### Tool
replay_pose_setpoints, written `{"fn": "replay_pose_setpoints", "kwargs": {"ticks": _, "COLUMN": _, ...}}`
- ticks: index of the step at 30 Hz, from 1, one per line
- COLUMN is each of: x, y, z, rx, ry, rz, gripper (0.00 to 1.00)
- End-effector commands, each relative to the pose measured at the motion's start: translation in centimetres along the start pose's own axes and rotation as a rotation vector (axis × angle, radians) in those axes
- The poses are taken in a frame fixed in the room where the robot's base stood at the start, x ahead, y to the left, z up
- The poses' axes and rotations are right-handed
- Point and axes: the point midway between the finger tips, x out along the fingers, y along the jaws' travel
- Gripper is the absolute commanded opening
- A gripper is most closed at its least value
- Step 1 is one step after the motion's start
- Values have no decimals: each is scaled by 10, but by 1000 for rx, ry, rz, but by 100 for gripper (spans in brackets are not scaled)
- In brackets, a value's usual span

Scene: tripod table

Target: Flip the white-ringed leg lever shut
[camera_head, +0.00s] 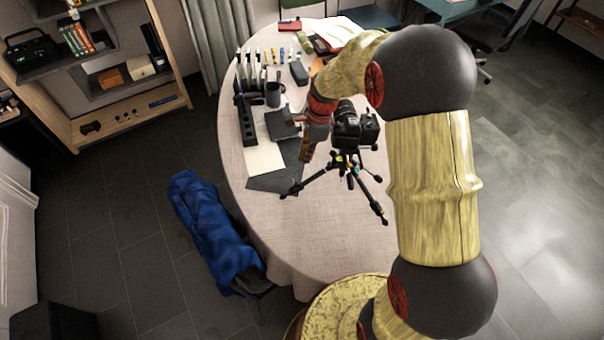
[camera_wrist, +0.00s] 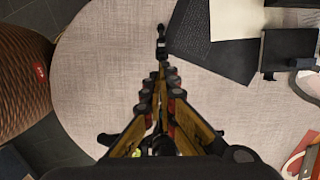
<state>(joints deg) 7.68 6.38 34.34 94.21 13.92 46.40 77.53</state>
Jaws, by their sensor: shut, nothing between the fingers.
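A small black tripod (camera_head: 349,171) stands on the table with a black camera (camera_head: 355,129) on top. Its legs spread outward and carry tiny coloured marks near the hub. The white-ringed lever is too small to make out for sure. My gripper (camera_head: 304,155) is just left of the camera, above the tripod's left leg, pointing down. In the wrist view my gripper (camera_wrist: 162,72) has its fingers drawn together, with nothing seen between them. A black tripod leg end (camera_wrist: 162,45) shows just beyond the fingertips. The tripod's hub is mostly hidden behind the fingers.
The pale round table (camera_head: 330,228) is bare at the front. Dark sheets (camera_head: 275,180), a white sheet (camera_head: 264,159), a mug (camera_head: 273,95) and a black rack (camera_head: 247,121) lie left of the tripod. A chair with a blue cloth (camera_head: 212,232) stands at the table's left edge.

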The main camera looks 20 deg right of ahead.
Motion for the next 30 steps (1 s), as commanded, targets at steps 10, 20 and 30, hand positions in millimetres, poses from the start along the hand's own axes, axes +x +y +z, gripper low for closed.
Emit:
{"fn": "replay_pose_setpoints", "kwargs": {"ticks": 10, "x": 40, "y": 1, "z": 0, "rx": -2, "ry": 0, "rz": 4, "gripper": 0}}
{"fn": "replay_pose_setpoints", "kwargs": {"ticks": 20, "x": 89, "y": 0, "z": 0, "rx": -2, "ry": 0, "rz": 2, "gripper": 0}}
{"fn": "replay_pose_setpoints", "kwargs": {"ticks": 30, "x": 100, "y": 0, "z": 0, "rx": -2, "ry": 0, "rz": 0, "gripper": 0}}
